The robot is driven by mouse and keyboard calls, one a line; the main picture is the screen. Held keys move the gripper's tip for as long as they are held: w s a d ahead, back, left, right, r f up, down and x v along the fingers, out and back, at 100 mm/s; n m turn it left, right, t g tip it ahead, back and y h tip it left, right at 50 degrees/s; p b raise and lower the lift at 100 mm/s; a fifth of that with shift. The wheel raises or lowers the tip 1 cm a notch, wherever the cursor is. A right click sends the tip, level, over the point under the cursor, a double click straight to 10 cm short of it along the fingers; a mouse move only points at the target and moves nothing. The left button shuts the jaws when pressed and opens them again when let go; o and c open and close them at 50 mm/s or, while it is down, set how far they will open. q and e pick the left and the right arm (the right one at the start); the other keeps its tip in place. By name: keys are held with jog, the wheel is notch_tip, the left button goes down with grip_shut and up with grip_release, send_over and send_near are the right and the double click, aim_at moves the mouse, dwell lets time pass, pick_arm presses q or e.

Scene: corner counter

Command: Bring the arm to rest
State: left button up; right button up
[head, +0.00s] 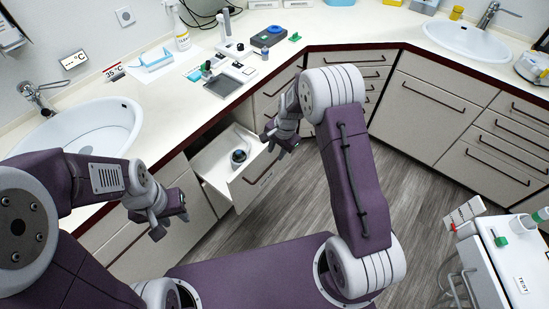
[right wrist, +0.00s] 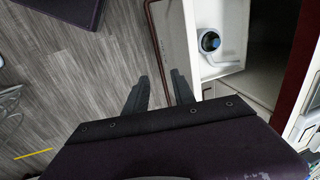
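My right gripper (head: 281,143) hangs beside the front of a pulled-out drawer (head: 215,180) under the counter. In the right wrist view its two dark fingers (right wrist: 160,92) stand apart with nothing between them, near the drawer front (right wrist: 178,40). It looks clear of the drawer handle (head: 265,172), though the exact gap cannot be told. My left gripper (head: 170,224) hangs in front of the left cabinets, its fingers apart and empty.
A white cart (head: 495,260) stands at lower right. The grey floor (head: 430,190) between is clear.

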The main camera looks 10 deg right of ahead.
jog(key=shift+s+d+r, duration=0.1)
jog(key=shift+r, duration=0.55)
